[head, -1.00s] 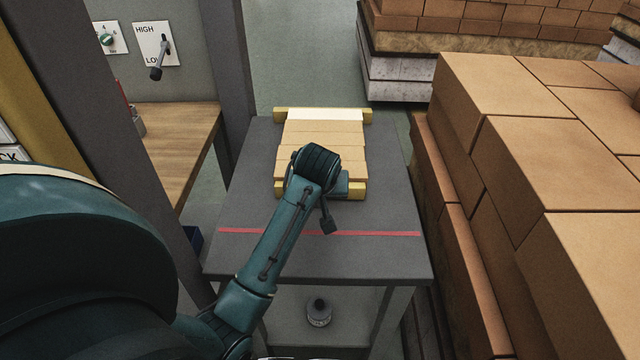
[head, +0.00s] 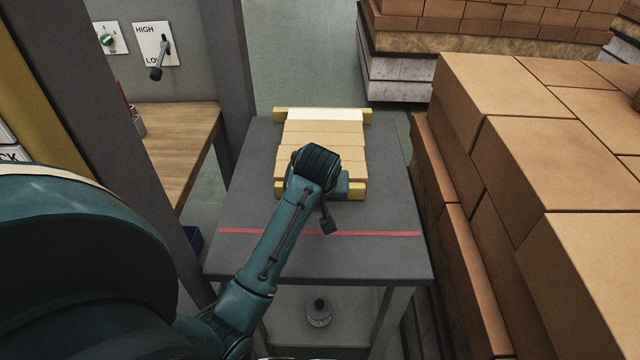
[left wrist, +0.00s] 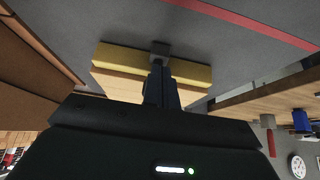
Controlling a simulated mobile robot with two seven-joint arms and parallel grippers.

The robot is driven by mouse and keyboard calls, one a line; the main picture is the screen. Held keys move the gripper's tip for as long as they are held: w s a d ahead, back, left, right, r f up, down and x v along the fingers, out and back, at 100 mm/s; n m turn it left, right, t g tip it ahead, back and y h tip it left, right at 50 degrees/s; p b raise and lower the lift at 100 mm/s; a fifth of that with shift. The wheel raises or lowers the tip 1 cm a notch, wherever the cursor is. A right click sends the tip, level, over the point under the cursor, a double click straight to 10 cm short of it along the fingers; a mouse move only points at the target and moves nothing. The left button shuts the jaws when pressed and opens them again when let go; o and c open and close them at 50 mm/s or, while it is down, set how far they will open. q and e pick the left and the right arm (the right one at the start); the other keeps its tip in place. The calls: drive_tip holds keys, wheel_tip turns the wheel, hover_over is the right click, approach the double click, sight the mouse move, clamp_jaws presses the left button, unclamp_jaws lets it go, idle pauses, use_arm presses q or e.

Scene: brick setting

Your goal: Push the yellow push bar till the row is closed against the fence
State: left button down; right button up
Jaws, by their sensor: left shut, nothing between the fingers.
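The yellow push bar (head: 358,190) lies across the near end of a row of tan bricks (head: 322,139) on the dark grey table. My left gripper hides its middle in the head view. The far end of the row, with a white piece (head: 325,114), lies along the yellow fence (head: 367,115). In the left wrist view the push bar (left wrist: 118,58) runs right up along the bricks (left wrist: 118,84). My left gripper (left wrist: 160,52) is shut and empty, its fingertips at the bar's middle; exact contact is hard to tell. My right gripper is out of view.
A red line (head: 250,231) crosses the table (head: 390,258) on the near side of the bar. Large brick stacks (head: 560,150) stand close on the right. A wooden bench (head: 180,140) and a grey post (head: 230,60) are on the left.

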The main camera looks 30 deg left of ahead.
use_arm(q)
drive_tip(key=shift+w+a, duration=0.1)
drive_tip(key=shift+w, duration=0.05)
idle(0.5)
drive_tip(key=shift+w+a, duration=0.2)
drive_tip(key=shift+w, duration=0.1)
drive_tip(key=shift+w+a+r, duration=0.25)
drive_tip(key=shift+a+r, duration=0.05)
drive_tip(key=shift+r, duration=0.05)
idle(0.4)
drive_tip(key=shift+p, duration=0.7)
wheel_tip(320, 180, up, 7)
drive_tip(key=shift+s+d+r, duration=0.15)
drive_tip(key=shift+d+r, duration=0.05)
idle(0.7)
